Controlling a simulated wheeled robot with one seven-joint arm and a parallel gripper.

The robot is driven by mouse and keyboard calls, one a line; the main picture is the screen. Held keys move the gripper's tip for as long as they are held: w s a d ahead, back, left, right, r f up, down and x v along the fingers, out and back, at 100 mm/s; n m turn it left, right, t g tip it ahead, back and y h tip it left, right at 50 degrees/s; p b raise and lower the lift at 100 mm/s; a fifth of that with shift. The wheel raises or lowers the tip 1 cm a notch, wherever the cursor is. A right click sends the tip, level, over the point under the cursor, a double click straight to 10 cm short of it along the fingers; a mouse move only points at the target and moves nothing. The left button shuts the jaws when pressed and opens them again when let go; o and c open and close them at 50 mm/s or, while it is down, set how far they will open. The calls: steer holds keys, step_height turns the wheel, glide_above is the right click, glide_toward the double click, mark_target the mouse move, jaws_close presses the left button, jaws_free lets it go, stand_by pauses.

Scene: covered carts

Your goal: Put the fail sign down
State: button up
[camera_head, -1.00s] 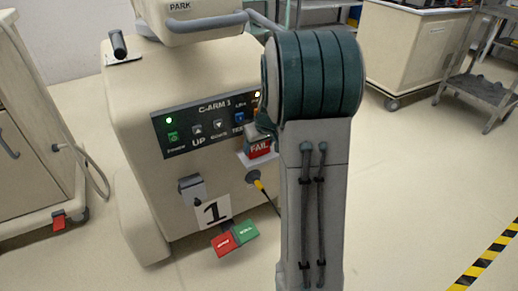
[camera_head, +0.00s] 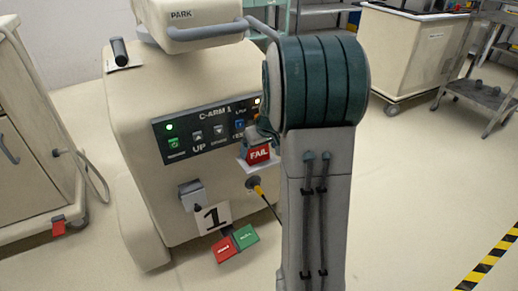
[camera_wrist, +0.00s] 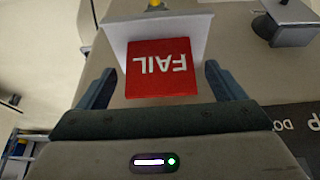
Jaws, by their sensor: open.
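The fail sign is a red block with white FAIL lettering (camera_wrist: 162,84). In the wrist view it lies between the two fingers of my gripper (camera_wrist: 160,67), with a gap on each side. My gripper is open. A white holder (camera_wrist: 155,27) is right at the sign, at its top in this view. In the head view the fail sign (camera_head: 258,155) is at the front of the C-arm cart, below the button panel, and the white holder (camera_head: 244,164) shows around its lower edge. My arm hides part of the gripper there.
Red (camera_head: 224,249) and green (camera_head: 245,237) tags hang low.

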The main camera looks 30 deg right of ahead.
steer(key=p+v, duration=0.3)
steer(key=v, duration=0.6)
steer(key=s+a+g, duration=0.1)
steer(key=s+a, duration=0.7)
steer(key=s, duration=0.2)
steer(key=s+a+f+g, duration=0.1)
steer(key=s+a+g, duration=0.1)
steer(key=s+a, duration=0.6)
steer(key=s, duration=0.3)
steer(key=shift+a+f, duration=0.2)
steer(key=shift+a, duration=0.1)
steer(key=shift+s, duration=0.1)
